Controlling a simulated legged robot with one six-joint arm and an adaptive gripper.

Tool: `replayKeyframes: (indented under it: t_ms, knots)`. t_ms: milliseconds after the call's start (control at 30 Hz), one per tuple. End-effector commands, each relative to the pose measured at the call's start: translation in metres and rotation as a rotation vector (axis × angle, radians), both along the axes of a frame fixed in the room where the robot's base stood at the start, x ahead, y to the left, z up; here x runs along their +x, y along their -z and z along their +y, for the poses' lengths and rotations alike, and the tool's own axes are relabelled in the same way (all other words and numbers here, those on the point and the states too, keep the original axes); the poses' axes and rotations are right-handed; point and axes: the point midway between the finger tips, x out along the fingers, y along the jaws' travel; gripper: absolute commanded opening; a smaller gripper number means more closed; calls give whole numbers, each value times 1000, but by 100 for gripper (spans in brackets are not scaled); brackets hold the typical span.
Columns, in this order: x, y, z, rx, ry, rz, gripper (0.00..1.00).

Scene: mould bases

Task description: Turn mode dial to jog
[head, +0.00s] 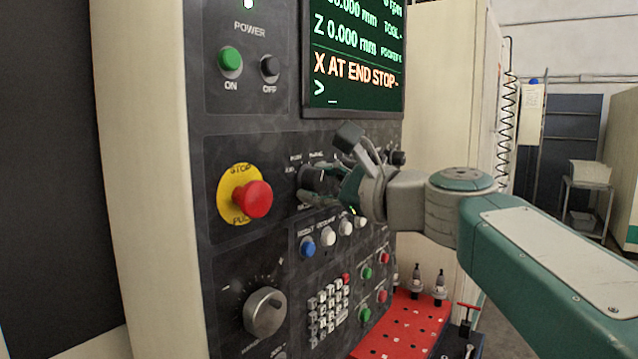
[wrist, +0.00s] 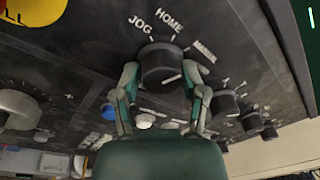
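The mode dial (wrist: 161,60) is a black round knob on the dark control panel. In the wrist view the labels JOG and HOME stand above it, with JOG at its upper left. A pale mark shows on the lower right of the knob's face. My gripper (wrist: 160,76) has one finger on each side of the knob, close to its edges. The fingers are spread; I cannot see firm contact. In the head view my gripper (head: 325,182) is at the panel and partly covers the dial (head: 313,178).
A red stop button (head: 252,199) on a yellow disc sits left of the dial. Coloured push buttons (head: 328,237) and a keypad (head: 328,310) lie below. The screen (head: 354,55) above reads X AT END STOP. A red rack (head: 405,325) stands low at right.

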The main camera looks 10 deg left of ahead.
Motion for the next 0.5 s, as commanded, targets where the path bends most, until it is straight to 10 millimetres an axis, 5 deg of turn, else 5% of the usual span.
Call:
replayKeyframes:
  t_ms: [500]
  knots:
    - [0, 1, 1, -23, 0, -52, 3]
